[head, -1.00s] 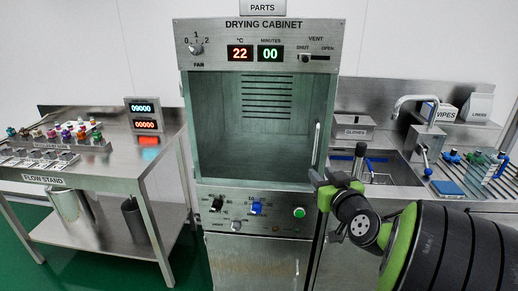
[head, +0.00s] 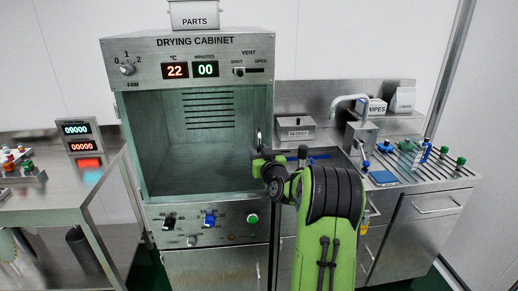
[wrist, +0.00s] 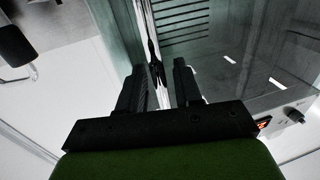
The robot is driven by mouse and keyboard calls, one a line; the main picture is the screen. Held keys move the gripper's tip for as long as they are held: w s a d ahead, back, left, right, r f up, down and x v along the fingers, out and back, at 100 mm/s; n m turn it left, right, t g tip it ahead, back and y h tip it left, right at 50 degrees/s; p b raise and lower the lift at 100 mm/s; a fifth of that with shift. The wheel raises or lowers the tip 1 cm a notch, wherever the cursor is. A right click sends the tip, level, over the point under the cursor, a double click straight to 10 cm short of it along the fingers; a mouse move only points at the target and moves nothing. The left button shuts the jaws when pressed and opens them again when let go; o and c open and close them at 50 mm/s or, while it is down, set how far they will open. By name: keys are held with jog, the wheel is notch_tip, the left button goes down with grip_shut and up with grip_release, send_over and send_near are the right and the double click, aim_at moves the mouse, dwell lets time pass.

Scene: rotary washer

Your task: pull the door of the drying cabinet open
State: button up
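The drying cabinet (head: 187,50) stands left of centre in the head view, with its inside and slotted back showing through the front. Its door handle (head: 259,137) is an upright bar at the right edge of the door. I cannot tell if the door stands slightly ajar. My gripper (head: 258,162) is at the handle's lower part, its tips partly hidden by my wrist. In the wrist view my gripper (wrist: 160,75) has its two dark fingers either side of the bright handle bar (wrist: 157,75). The fingers look apart, with a narrow gap beside the bar.
A flow stand table (head: 60,195) is on the left with a small display (head: 79,138). A sink counter (head: 425,185) with a tap (head: 345,105) and a gloves box (head: 295,130) is on the right, behind my arm. The cabinet's lower panel has a green button (head: 253,219).

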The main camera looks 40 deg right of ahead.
jog(key=shift+w, duration=0.1)
grip_shut()
dwell(0.3)
